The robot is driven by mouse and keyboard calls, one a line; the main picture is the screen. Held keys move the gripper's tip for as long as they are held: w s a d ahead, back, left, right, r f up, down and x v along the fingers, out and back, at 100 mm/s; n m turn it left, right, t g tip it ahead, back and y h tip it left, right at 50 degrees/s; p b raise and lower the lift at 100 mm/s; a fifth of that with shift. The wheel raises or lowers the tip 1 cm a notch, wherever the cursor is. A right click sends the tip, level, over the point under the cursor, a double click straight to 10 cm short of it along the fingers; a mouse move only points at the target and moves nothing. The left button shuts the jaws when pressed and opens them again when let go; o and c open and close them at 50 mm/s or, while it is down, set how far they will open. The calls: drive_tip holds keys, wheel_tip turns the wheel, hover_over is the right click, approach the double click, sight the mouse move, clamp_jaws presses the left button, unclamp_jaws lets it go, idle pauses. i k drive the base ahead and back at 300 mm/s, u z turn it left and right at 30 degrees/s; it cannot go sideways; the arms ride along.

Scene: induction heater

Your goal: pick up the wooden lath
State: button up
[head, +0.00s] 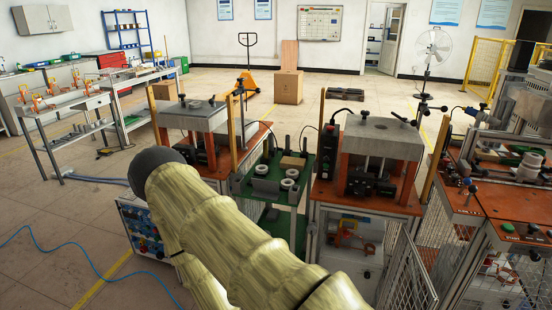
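No wooden lath can be made out with certainty. Narrow upright yellow-brown strips stand at the corners of the machine benches: a left strip (152,112), a second strip (231,128), a middle strip (321,108) and a right strip (437,158). I cannot tell whether any of them is a loose lath. A flat brown board (289,54) stands upright behind a cardboard box (289,88). My arm, in a pale yellow sleeve, crosses the lower middle and ends in a dark rounded part. My gripper fingers do not show, and the arm hides part of the benches.
A green cart (303,189) with grey rings and a brown block stands between a left press (194,114) and a right press (383,135). A wire mesh door (409,278) is at the lower right. A blue hose (97,243) lies on the open floor at left.

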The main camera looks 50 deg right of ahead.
sight(322, 113)
drive_tip(key=u, duration=0.9)
drive_tip(key=i, duration=1.2)
drive_tip(key=z, duration=3.5)
